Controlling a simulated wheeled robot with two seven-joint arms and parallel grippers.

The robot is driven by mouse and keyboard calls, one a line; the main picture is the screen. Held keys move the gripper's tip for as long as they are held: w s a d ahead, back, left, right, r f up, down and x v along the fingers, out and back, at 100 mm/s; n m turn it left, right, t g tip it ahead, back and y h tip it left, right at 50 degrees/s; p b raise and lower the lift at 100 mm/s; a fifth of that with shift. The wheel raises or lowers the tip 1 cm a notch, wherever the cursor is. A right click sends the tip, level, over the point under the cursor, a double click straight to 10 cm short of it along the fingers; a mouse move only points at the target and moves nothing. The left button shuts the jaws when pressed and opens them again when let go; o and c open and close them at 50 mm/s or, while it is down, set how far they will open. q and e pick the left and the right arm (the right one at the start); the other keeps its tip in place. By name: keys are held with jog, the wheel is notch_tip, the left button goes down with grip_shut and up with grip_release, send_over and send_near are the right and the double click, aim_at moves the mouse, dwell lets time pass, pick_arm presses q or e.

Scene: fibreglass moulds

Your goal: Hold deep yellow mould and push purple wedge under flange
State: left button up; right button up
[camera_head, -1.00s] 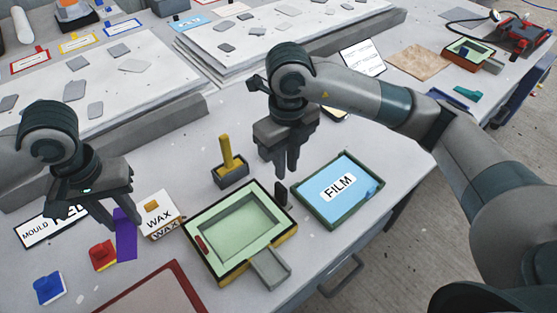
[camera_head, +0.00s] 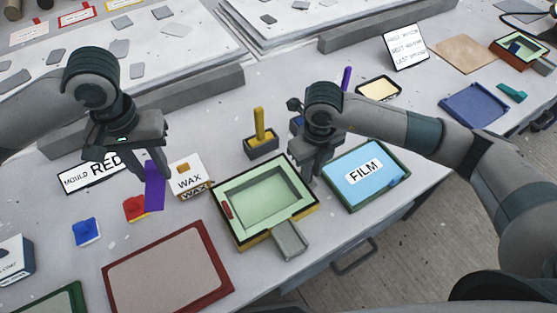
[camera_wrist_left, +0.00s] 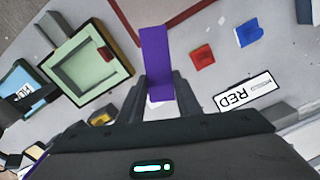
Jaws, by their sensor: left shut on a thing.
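My left gripper (camera_head: 146,172) is shut on the purple wedge (camera_head: 154,190), which hangs upright above the table, left of the mould. In the left wrist view the wedge (camera_wrist_left: 156,60) sticks out from between the fingers (camera_wrist_left: 160,92). The deep yellow mould (camera_head: 252,245) has yellow outer sides, a dark-edged rim and a pale green inside. It lies on the table, apart from the wedge, and also shows in the left wrist view (camera_wrist_left: 118,72). My right gripper (camera_head: 310,177) points down at the mould's far right corner. Its fingertips are partly hidden, so contact is unclear.
A grey block (camera_head: 290,240) lies at the mould's front edge. A blue FILM tray (camera_head: 382,200) is close on the right, a WAX box (camera_head: 190,178) on the left. A yellow-handled tool (camera_head: 260,135) stands behind. A red-framed panel (camera_head: 222,290) lies in front left.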

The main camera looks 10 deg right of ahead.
grip_shut()
dwell(2.4)
